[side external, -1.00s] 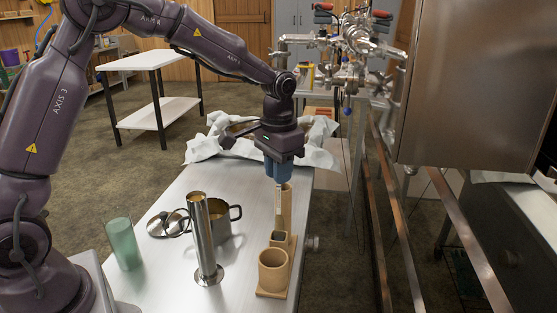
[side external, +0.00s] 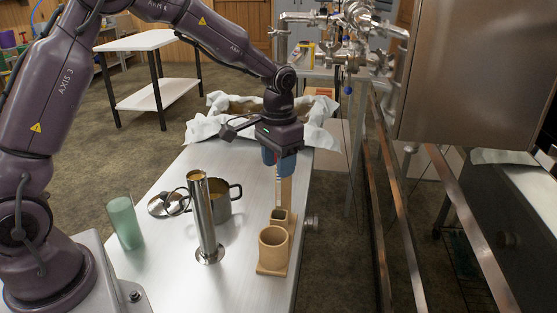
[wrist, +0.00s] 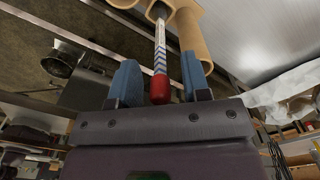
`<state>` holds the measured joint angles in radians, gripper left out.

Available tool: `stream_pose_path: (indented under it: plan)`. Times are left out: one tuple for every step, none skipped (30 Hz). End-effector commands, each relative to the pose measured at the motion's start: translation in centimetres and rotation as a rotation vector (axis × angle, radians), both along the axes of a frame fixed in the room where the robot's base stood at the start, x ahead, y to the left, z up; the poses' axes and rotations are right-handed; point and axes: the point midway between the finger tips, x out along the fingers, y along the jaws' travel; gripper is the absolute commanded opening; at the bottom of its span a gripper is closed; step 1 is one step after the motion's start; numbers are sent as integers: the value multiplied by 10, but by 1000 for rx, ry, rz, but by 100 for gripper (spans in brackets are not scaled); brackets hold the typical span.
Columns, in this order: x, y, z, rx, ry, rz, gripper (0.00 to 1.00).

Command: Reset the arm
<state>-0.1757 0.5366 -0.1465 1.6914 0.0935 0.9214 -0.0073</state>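My gripper (side external: 278,163) points down over the tan wooden holder (side external: 274,250) on the steel table. Its two blue fingers are apart, and they also show in the wrist view (wrist: 160,85). A thin hydrometer (wrist: 160,50) with a striped scale and a red tip stands between them, with a visible gap on each side. Its lower part goes into the holder, which also shows in the wrist view (wrist: 190,22). In the side view the fingers hide most of the hydrometer and the top of the holder's upright.
White cloth (side external: 215,122) lies at the table's far end. Metal piping (side external: 360,45) and a large tank (side external: 470,80) are right.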

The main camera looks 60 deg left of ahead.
Motion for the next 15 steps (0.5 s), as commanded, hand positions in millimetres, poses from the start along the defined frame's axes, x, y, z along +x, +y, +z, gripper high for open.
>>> stream_pose_path:
  plan:
    - [0,0,0,0,0,0,48]
    - [0,0,0,0,0,0,48]
    - [0,0,0,0,0,0,48]
    - [0,0,0,0,0,0,48]
    - [0,0,0,0,0,0,48]
    - [0,0,0,0,0,0,48]
    - [0,0,0,0,0,0,48]
    - [0,0,0,0,0,0,48]
    - [0,0,0,0,0,0,48]
    - [0,0,0,0,0,0,48]
    - [0,0,0,0,0,0,48]
    - [0,0,0,0,0,0,48]
    - [0,0,0,0,0,0,48]
    - [0,0,0,0,0,0,48]
    - [0,0,0,0,0,0,48]
